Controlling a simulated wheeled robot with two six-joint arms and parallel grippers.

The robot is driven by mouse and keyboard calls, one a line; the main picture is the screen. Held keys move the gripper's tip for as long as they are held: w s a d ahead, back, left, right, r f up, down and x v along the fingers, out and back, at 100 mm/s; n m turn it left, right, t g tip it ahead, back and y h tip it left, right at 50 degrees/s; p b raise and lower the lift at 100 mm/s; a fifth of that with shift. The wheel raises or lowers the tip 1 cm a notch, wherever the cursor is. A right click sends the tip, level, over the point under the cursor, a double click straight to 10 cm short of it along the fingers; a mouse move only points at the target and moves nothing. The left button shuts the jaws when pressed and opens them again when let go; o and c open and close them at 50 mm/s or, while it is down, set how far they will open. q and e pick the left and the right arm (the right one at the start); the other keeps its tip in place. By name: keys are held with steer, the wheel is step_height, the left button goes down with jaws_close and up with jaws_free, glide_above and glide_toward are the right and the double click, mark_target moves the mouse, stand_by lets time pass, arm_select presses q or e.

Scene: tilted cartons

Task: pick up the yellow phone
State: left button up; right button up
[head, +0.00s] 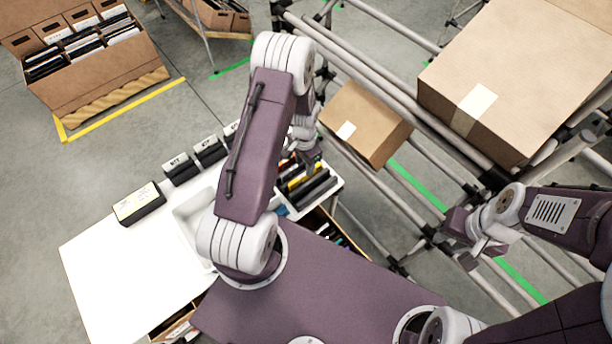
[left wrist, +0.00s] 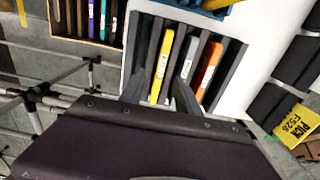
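The yellow phone (left wrist: 161,66) stands on edge in a dark slotted rack (left wrist: 142,45), seen in the left wrist view. A pale grey phone (left wrist: 186,56) and an orange phone (left wrist: 210,66) stand in slots to its right. My left gripper (left wrist: 160,88) is open, its two dark fingers apart at the rack's near side, with the yellow phone's lower end between them. Whether a finger touches it I cannot tell. In the head view the rack (head: 318,190) is partly hidden behind my left arm. My right gripper (head: 468,236) is at the right, away from the rack; its fingers are unclear.
The white table (head: 100,255) holds dark labelled boxes (head: 180,168) and a black box with a yellow-edged label (head: 138,203). A cardboard carton (head: 366,122) and a larger one (head: 520,75) rest on a tube rack at right. A carton of files (head: 95,95) stands upper left.

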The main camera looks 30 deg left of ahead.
mark_target(306, 178)
arm_select(q)
steer(key=shift+w+a+f, duration=0.1)
steer(key=shift+w+f, duration=0.15)
step_height(306, 178, down, 5)
steer(key=shift+r+p, duration=0.15)
steer(key=shift+p, duration=0.3)
steer(key=shift+w, duration=0.15)
jaws_close()
